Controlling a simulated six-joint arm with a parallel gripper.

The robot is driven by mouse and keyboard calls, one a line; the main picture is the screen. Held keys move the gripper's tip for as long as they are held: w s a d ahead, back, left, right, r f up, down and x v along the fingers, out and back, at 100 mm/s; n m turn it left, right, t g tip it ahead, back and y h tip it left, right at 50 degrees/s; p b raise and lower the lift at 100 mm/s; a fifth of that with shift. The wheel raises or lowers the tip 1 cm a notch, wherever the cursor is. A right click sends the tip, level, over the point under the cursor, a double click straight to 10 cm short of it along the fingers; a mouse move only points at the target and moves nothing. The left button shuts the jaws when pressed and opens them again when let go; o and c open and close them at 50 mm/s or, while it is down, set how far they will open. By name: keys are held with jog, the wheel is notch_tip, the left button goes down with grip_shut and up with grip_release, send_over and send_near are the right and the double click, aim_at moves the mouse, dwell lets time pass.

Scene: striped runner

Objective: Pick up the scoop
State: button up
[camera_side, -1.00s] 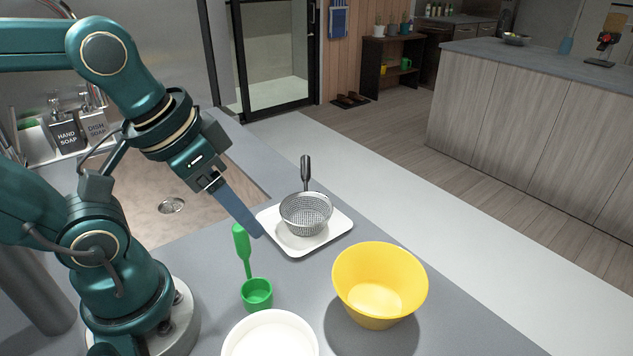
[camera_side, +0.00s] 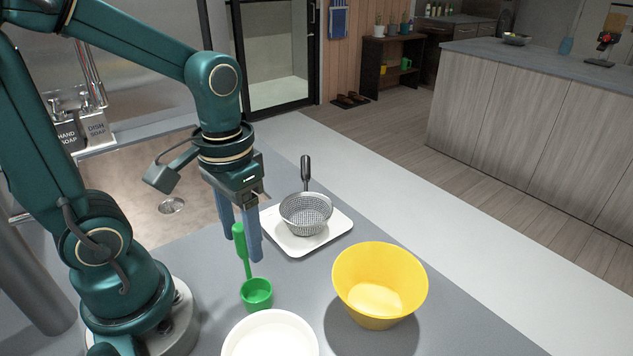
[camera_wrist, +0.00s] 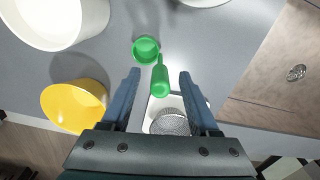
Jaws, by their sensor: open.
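The green scoop (camera_side: 256,291) lies on the grey counter, its round cup toward the front and its handle pointing back toward the sink. My gripper (camera_side: 242,248) points down over the handle end, with its two blue fingers apart. In the wrist view the scoop (camera_wrist: 158,75) shows between the fingers of my gripper (camera_wrist: 160,82), the handle toward me and the cup beyond the fingertips. The fingers appear apart from the handle, and nothing is held. In the side view one finger stands close to the handle; the exact height above it is hard to tell.
A metal strainer (camera_side: 306,212) rests on a white tray (camera_side: 337,226) right of the gripper. A yellow bowl (camera_side: 381,282) stands to the right front, and a white bowl (camera_side: 270,338) stands at the front. The sink basin (camera_side: 140,195) is behind left.

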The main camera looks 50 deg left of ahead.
jog(key=shift+f, duration=0.55)
grip_shut()
jog(key=shift+r, duration=0.1)
